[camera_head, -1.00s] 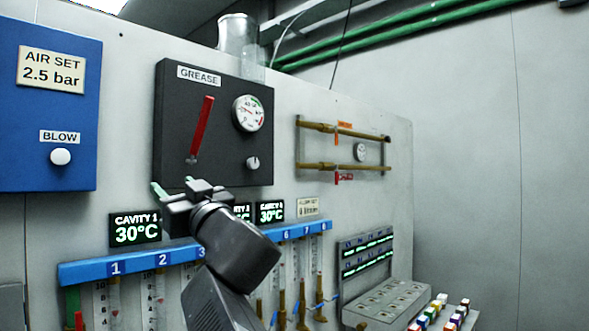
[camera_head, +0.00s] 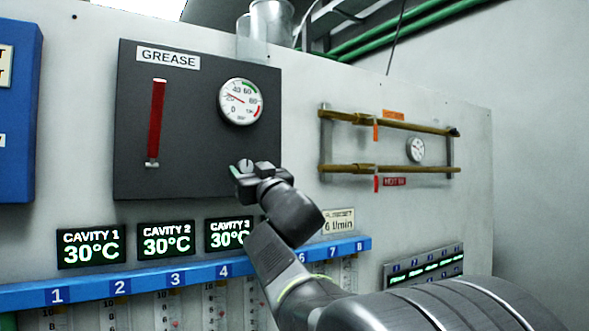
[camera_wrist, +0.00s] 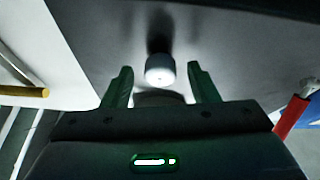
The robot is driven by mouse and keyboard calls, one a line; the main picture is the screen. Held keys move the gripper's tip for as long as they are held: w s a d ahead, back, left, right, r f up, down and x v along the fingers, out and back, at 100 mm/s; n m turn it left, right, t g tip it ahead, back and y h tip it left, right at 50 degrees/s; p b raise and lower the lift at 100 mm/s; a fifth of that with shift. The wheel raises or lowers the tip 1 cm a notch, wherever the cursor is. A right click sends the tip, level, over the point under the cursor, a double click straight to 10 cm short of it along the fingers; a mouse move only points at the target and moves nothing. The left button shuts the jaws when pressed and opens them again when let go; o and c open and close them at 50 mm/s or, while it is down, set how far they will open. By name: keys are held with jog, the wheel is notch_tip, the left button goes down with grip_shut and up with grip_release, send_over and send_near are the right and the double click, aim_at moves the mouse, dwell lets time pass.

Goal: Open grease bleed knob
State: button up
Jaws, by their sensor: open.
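The grease panel (camera_head: 190,110) is a dark box with a GREASE label, a gauge and a red lever. A small pale round knob (camera_head: 246,164) sits at its lower right, partly hidden by my gripper. In the wrist view the knob (camera_wrist: 160,69) is a whitish cylinder standing out from the dark panel, centred between and just beyond the green fingertips. My gripper (camera_head: 247,172) is open at the knob, with its fingers (camera_wrist: 161,80) spread on either side and a gap to each side of it. Contact with the panel cannot be told.
The red lever (camera_head: 156,120) and the gauge (camera_head: 241,101) are on the same panel. Brass pipes (camera_head: 390,168) run to the right. Temperature displays (camera_head: 166,241) and a blue numbered rail (camera_head: 150,282) lie below. A blue box (camera_head: 18,120) stands at the left.

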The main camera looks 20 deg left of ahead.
jog(key=shift+w+a+r, duration=0.1)
jog(key=shift+a, duration=0.15)
jog(key=c, duration=1)
